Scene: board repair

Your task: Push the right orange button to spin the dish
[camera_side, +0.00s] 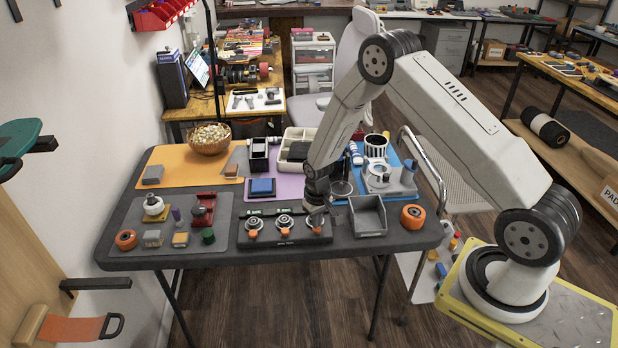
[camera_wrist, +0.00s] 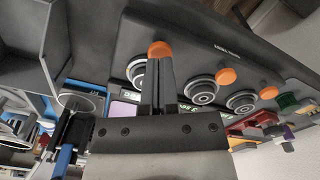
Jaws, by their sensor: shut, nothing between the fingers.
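A black panel (camera_side: 284,241) near the table's front edge has a row of three round silver dishes, each with an orange button in front. The right orange button (camera_side: 317,230) is beside the right dish (camera_side: 316,220). In the wrist view, where the row is reversed, that button (camera_wrist: 159,48) is at the top, just past my fingertips, and its dish (camera_wrist: 137,72) is partly hidden by the fingers. My gripper (camera_side: 318,208) points down over the right end of the panel. Its fingers (camera_wrist: 159,62) are shut and empty. I cannot tell whether they touch the button.
The middle button (camera_wrist: 225,76) and left button (camera_wrist: 269,92) are close by. A grey open bin (camera_side: 368,232) stands right of the panel, with an orange roll (camera_side: 413,217) beyond it. A blue block (camera_side: 262,187) is behind the panel. A grey mat (camera_side: 170,243) with small parts lies left.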

